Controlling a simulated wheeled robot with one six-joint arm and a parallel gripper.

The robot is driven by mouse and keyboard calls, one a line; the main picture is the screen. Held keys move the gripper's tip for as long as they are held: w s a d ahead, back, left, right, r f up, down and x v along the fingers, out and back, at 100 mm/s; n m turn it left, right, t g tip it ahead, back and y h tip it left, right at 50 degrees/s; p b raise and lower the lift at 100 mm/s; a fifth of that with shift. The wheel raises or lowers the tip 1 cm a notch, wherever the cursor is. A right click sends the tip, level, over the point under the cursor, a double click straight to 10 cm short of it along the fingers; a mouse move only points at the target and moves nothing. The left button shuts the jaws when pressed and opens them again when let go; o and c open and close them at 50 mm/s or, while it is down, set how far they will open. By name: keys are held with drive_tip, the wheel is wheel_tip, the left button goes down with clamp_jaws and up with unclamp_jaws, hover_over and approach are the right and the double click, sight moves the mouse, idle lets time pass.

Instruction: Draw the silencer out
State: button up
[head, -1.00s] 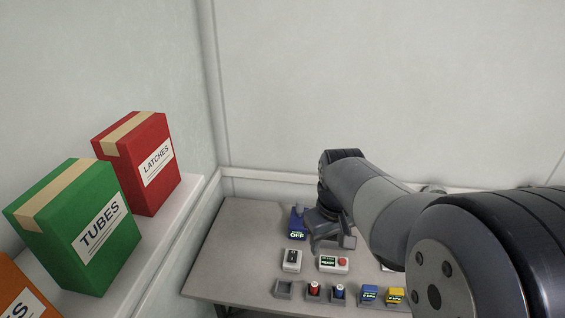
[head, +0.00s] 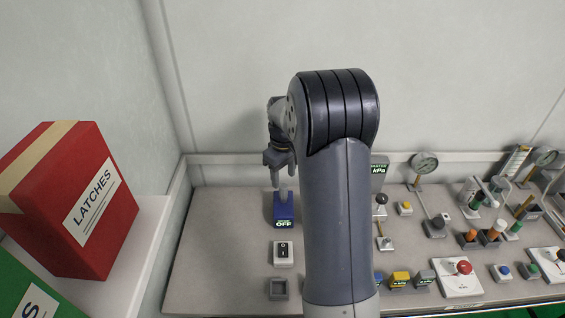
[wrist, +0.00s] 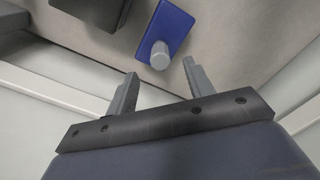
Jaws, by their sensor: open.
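A blue block (head: 284,212) with a small lit display reading OFF stands on the bench. A grey cylinder, which looks like the silencer (head: 284,194), stands up from its top; in the wrist view the silencer (wrist: 160,55) sits at one end of the blue block (wrist: 172,25). My gripper (wrist: 160,70) is open and empty, its two fingers apart. In the wrist view the silencer lies just beyond the gap between the fingertips. In the head view my gripper (head: 280,165) hangs close above the silencer, apart from it as far as I can tell.
A white switch box (head: 283,253) and a grey empty socket (head: 279,288) stand in front on the bench (head: 215,250). Gauges, tubes and testers crowd its right side. My arm hides the middle. A red LATCHES box (head: 75,200) is on the left shelf. The bench's left part is clear.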

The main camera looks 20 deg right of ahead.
sight(283, 186)
wheel_tip(283, 186, down, 6)
drive_tip(key=shift+r, duration=0.1)
idle(0.4)
clamp_jaws()
idle(0.6)
